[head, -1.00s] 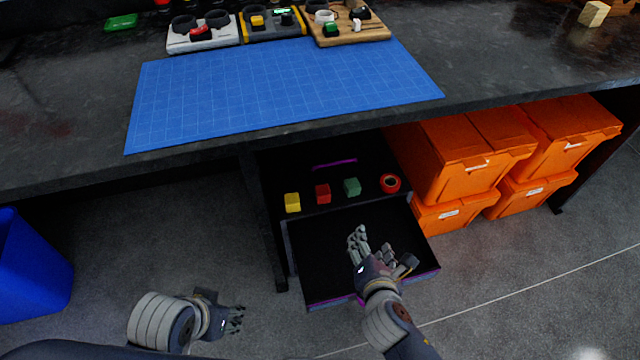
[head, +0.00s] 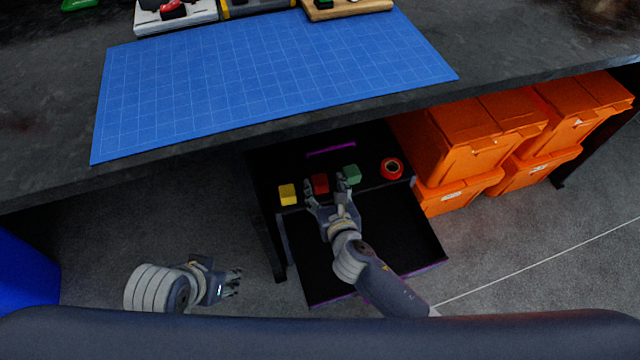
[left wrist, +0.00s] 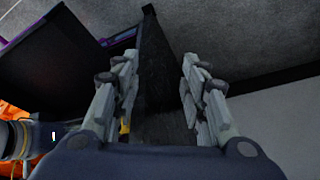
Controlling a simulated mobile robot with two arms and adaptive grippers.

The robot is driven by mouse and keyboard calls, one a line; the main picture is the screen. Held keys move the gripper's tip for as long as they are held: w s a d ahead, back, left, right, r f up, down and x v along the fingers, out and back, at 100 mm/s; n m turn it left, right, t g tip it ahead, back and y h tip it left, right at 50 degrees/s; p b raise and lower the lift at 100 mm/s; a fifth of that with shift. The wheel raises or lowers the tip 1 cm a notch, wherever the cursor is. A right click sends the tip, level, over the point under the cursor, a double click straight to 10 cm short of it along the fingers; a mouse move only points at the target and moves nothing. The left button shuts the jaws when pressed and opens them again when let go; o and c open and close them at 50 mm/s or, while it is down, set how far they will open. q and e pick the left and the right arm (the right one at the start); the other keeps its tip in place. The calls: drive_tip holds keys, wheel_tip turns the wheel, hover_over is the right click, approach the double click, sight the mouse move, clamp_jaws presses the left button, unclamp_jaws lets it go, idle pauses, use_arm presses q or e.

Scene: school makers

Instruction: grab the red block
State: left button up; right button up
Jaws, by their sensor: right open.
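The red block (head: 320,183) sits in a row on a dark surface under the table, between a yellow block (head: 288,194) and a green block (head: 350,174). My right gripper (head: 329,190) is open and close to the red block, with fingers on either side of its near part; I cannot tell whether they touch it. My left gripper (head: 234,283) is low at the left, well away from the blocks. In the left wrist view its fingers (left wrist: 158,90) are spread apart with nothing between them.
A red tape roll (head: 391,168) lies right of the green block. The open black drawer (head: 400,235) lies below my right arm. The table edge overhangs the blocks. Orange bins (head: 470,140) stand at the right. A blue cutting mat (head: 270,75) lies on the table.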

sight(320, 181)
drive_tip(key=x, duration=0.2)
drive_tip(key=b+x, duration=0.1)
drive_tip(key=x, duration=0.1)
drive_tip(key=shift+a, duration=0.2)
use_arm(q)
drive_tip(key=w+d+r+t, duration=0.1)
drive_tip(key=w+t, duration=0.1)
drive_tip(key=w, duration=0.2)
drive_tip(key=w+d+r+t+h, duration=0.1)
drive_tip(key=w+r+t, duration=0.1)
drive_tip(key=w, duration=0.2)
drive_tip(key=shift+w+d+r+t, duration=0.2)
drive_tip(key=shift+w+d+t, duration=0.1)
drive_tip(key=shift+w+d, duration=0.05)
use_arm(e)
drive_tip(key=c, duration=1)
